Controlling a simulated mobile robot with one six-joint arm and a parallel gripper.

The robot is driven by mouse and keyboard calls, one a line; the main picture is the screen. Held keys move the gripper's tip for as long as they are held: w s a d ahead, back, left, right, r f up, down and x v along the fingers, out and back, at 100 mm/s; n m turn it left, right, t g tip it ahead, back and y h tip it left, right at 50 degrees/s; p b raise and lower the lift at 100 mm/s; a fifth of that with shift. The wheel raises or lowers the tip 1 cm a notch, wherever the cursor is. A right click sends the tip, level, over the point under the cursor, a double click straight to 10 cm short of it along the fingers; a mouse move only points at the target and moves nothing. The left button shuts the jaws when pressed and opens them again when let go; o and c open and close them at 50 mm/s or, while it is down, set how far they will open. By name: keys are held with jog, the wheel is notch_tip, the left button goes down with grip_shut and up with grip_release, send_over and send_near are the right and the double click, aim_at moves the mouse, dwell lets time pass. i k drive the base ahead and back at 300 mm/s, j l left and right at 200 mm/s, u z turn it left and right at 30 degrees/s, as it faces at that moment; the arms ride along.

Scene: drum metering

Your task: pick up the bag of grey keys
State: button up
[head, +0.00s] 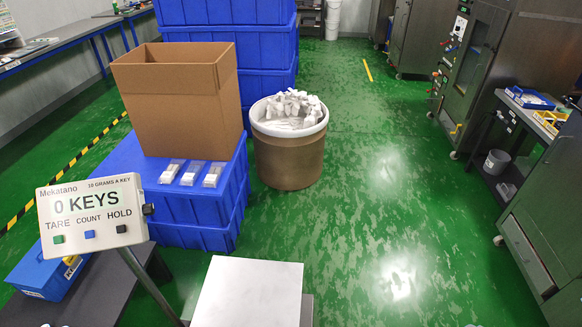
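Three small clear bags lie side by side on the blue crate (200,207), in front of the cardboard box. They are the left bag (171,172), the middle bag (192,173) and the right bag (214,174). Each holds something pale and has a light label strip. The contents are too small for me to tell which bag holds grey keys. My gripper is not in view.
An open cardboard box (175,105) stands behind the bags. A brown drum (289,160) with pale pieces stands to the right. A scale display (93,212) reads "0 KEYS", near a white weighing plate (248,293). Green floor (400,200) is clear at right.

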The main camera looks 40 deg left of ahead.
aim_at(216, 169)
jog(key=i+l+u, duration=0.1)
jog(key=i, duration=0.3)
jog(key=i+l+u, duration=0.1)
jog(key=i+l, duration=0.15)
jog(key=i, duration=0.15)
jog(key=i+l+u, duration=0.1)
jog(key=i+l, duration=0.15)
jog(key=i, duration=0.15)
jog(key=i+j+u, duration=0.35)
jog(key=u, duration=0.15)
jog(key=i+j+u, duration=0.15)
jog(key=i+u, duration=0.8)
jog(key=i+l+u, duration=0.2)
jog(key=i+u, duration=0.3)
jog(key=i+l+u, duration=0.3)
jog(key=u, duration=0.2)
jog(key=i+j+u, duration=0.1)
jog(key=i+j, duration=0.15)
jog(key=i, duration=0.15)
jog(key=i+j+u, duration=0.1)
jog(key=i+j, duration=0.15)
jog(key=i, duration=0.15)
jog(key=i+j+u, duration=0.1)
jog(key=i, duration=0.3)
jog(key=j, duration=0.1)
